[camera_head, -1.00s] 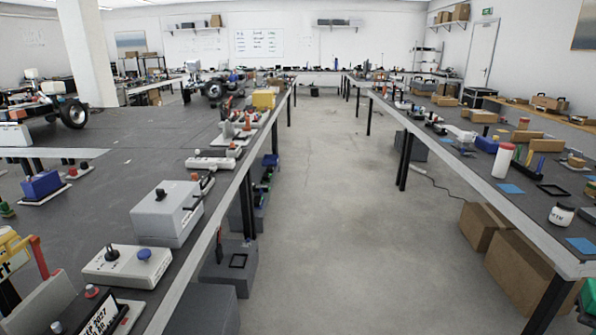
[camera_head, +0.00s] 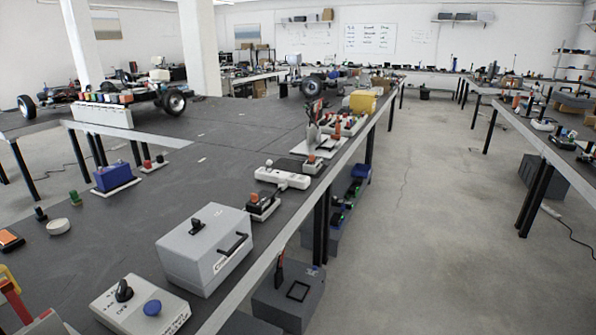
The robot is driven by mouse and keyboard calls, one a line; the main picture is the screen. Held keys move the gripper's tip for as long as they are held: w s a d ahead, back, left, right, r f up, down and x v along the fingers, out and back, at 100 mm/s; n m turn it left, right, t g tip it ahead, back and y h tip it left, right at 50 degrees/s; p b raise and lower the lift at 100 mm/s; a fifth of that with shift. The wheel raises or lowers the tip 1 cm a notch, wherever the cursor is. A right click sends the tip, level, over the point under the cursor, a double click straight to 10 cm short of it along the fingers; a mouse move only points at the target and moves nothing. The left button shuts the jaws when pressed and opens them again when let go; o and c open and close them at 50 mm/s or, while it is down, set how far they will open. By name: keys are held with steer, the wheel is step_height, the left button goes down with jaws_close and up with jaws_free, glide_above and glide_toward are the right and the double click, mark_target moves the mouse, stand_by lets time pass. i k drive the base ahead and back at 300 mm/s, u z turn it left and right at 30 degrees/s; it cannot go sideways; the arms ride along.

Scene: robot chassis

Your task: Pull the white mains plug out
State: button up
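A white power strip (camera_head: 283,178) lies on the left workbench (camera_head: 215,150), near its right edge. A white mains plug cannot be made out for certain at this distance; the strip's sockets are too small to read. A small base with an orange top (camera_head: 262,204) sits just in front of the strip. A dark block (camera_head: 291,164) lies just behind it. My gripper is not in view.
A grey box with a black handle (camera_head: 205,248) and a white control box with a blue button (camera_head: 140,306) stand nearer on the bench. Grey boxes (camera_head: 288,298) stand below the bench edge. The aisle floor (camera_head: 420,230) to the right is clear.

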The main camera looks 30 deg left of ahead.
mark_target(282, 185)
steer(key=i, duration=2.55)
steer(key=u, duration=2.05)
steer(key=i, duration=1)
steer(key=z, duration=0.05)
